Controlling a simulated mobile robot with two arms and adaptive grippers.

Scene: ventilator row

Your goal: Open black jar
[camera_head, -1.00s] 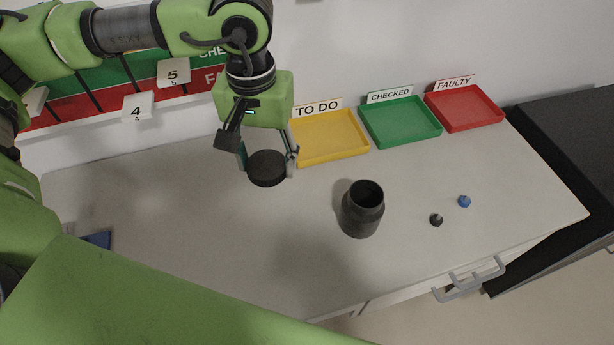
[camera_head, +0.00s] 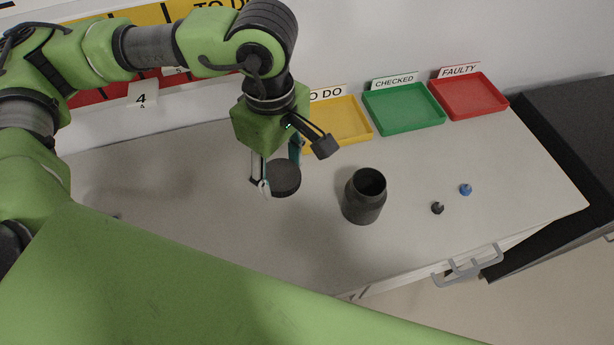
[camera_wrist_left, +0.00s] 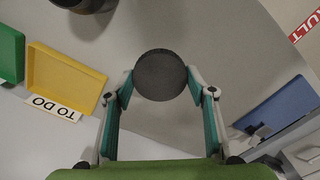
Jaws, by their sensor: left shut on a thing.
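The black jar (camera_head: 362,203) stands upright and uncovered on the table, its round mouth facing up. Its edge also shows at the top of the left wrist view (camera_wrist_left: 88,4). The round black lid (camera_head: 285,180) is apart from the jar, to its left in the head view. My left gripper (camera_head: 276,178) is shut on the lid and holds it out beyond the jar's side. In the left wrist view the lid (camera_wrist_left: 160,75) sits between the two fingertips. My right gripper is not in view.
Yellow (camera_head: 347,122), green (camera_head: 404,108) and red (camera_head: 468,96) trays line the wall. A small black piece (camera_head: 437,208) and a small blue piece (camera_head: 465,189) lie right of the jar. Grey drawer handles (camera_head: 468,268) stick out at the front. The table's left part is mostly clear.

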